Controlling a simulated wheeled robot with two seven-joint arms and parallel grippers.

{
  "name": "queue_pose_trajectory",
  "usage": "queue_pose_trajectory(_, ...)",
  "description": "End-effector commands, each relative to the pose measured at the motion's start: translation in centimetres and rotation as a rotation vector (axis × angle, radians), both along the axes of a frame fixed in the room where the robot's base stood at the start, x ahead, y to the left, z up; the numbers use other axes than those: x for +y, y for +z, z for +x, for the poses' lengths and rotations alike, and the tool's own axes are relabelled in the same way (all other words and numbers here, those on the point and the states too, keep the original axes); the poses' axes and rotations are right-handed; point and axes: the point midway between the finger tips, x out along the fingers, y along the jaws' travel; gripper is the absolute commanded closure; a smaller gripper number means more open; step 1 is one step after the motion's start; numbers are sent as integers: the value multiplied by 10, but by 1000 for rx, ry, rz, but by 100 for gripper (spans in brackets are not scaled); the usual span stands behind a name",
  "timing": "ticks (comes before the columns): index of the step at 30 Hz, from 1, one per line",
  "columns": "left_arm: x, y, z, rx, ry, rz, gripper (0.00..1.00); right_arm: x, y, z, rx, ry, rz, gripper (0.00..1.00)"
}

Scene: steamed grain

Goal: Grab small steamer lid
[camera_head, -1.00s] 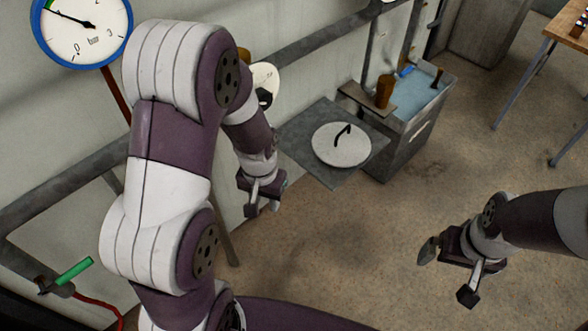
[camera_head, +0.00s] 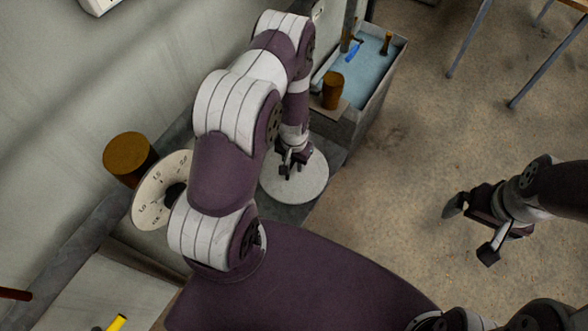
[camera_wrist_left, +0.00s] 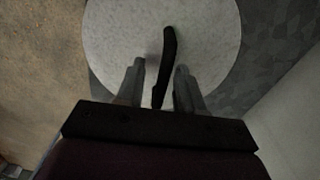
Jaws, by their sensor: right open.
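The steamer lid is a round, pale disc (camera_head: 312,184) with a black bar handle, lying on a grey square plate (camera_head: 296,213) in the head view. The lid also fills the top of the left wrist view (camera_wrist_left: 215,40), with its black handle (camera_wrist_left: 168,48) running between my fingers. My left gripper (camera_head: 288,172) is over the lid. In the left wrist view its two fingers (camera_wrist_left: 157,72) are spread on either side of the handle, with gaps visible. My arm partly hides the plate and lid. My right gripper (camera_head: 471,231) is open and empty above bare floor.
A trough of bluish water (camera_head: 366,72) stands beyond the plate, with a brown cup (camera_head: 333,91) on its near ledge. A dial gauge (camera_head: 158,192) and a brown cylinder (camera_head: 130,157) are along the wall at left. Floor (camera_head: 420,120) to the right is open.

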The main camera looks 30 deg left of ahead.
Motion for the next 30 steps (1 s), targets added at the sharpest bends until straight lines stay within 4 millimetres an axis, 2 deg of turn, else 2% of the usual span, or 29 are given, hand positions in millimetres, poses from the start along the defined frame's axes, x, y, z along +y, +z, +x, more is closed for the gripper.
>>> queue_pose_trajectory(3,0,0,0,-1,0,0,63,0,0,0,0,0,0,0)
queue_pose_trajectory(5,0,0,0,-1,0,0,83,0,0,0,0,0,0,0)
queue_pose_trajectory(6,0,0,0,-1,0,0,96,0,0,0,0,0,0,0)
queue_pose_trajectory(7,0,0,0,-1,0,0,100,0,0,0,0,0,0,0)
queue_pose_trajectory(30,0,1,1,-3,0,0,100,0,0,0,0,0,0,0)
